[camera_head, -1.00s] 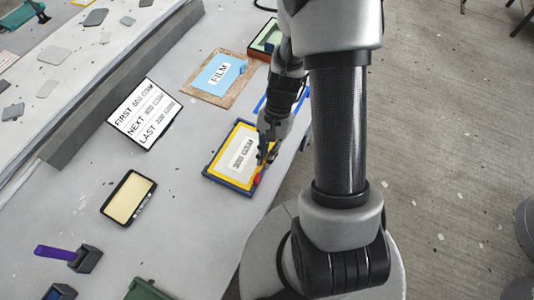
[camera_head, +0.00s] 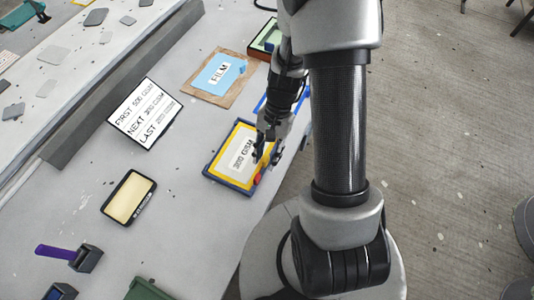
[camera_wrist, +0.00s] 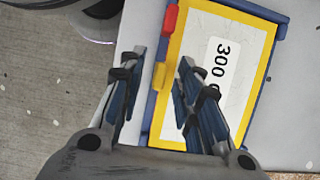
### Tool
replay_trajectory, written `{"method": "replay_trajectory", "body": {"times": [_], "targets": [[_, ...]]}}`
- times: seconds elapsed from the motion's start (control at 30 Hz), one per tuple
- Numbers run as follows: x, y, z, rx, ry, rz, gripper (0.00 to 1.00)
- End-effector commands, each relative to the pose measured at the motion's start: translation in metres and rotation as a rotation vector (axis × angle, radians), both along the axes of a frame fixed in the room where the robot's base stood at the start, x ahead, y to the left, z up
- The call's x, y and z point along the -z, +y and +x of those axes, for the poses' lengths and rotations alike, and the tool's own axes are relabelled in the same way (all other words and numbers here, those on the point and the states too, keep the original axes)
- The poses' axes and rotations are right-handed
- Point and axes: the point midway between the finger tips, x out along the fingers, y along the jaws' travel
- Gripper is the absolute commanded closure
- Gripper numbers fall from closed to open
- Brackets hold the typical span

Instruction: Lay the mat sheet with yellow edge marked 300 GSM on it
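The mat sheet with the yellow edge (camera_head: 232,166) is marked 300 GSM and lies flat in a blue-rimmed tray (camera_head: 208,176). It also shows in the wrist view (camera_wrist: 205,110), where my right finger covers part of its label. A yellow tab (camera_wrist: 160,75) sticks out at the sheet's near edge, over the blue rim. A red piece (camera_wrist: 171,18) sits on the same rim; it shows in the head view too (camera_head: 258,179). My gripper (camera_wrist: 163,65) is open, its fingers on either side of the yellow tab; contact is not clear. It also shows in the head view (camera_head: 268,158).
A sign (camera_head: 145,114) lists FIRST, NEXT and LAST weights. A blue FILM sheet (camera_head: 219,74) lies on a brown board (camera_head: 195,90). A black-framed cream pad (camera_head: 128,197), a purple-handled tool (camera_head: 55,253) and a green container (camera_head: 147,290) are at lower left. Bench lies bare between.

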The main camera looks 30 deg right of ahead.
Motion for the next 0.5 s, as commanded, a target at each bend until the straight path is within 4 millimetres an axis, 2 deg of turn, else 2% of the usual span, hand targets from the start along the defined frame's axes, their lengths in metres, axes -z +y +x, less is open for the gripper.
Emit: {"method": "replay_trajectory", "body": {"times": [0.3, 0.5], "targets": [[-0.002, -0.001, 0.001, 0.000, -0.001, 0.000, 0.67], [-0.026, -0.009, 0.008, 0.001, -0.006, -0.002, 0.67]]}}
